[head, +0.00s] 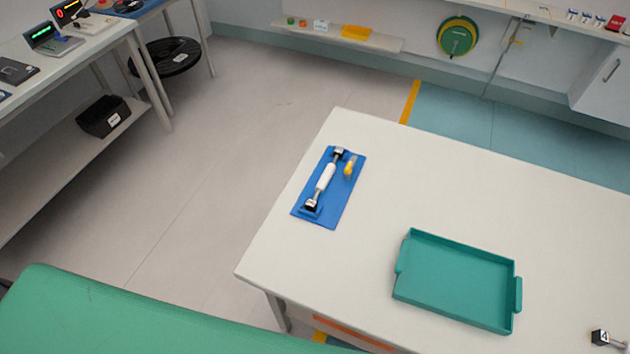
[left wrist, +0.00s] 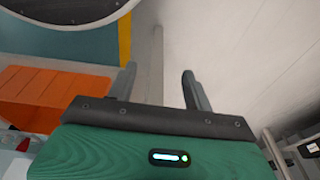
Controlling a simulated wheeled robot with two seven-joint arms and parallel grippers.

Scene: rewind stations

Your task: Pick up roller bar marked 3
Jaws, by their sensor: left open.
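A roller bar (head: 325,178) with a white middle and dark, metallic ends lies on a blue mat (head: 336,208) on the white table. I cannot read a number on it. A second bar's dark block end (head: 600,337) shows at the lower right edge of the head view, with a pale mark that looks like a 4; the rest is cut off. My left gripper (left wrist: 158,78) shows in the left wrist view, open with nothing between its fingers. Neither gripper shows in the head view, and no roller bar shows in the left wrist view.
A small yellow item (head: 349,166) lies beside the bar on the mat. An empty teal tray (head: 455,283) sits on the table (head: 300,250). A workbench (head: 90,45) with devices stands at the far left. An orange box (left wrist: 38,95) is left of my left gripper.

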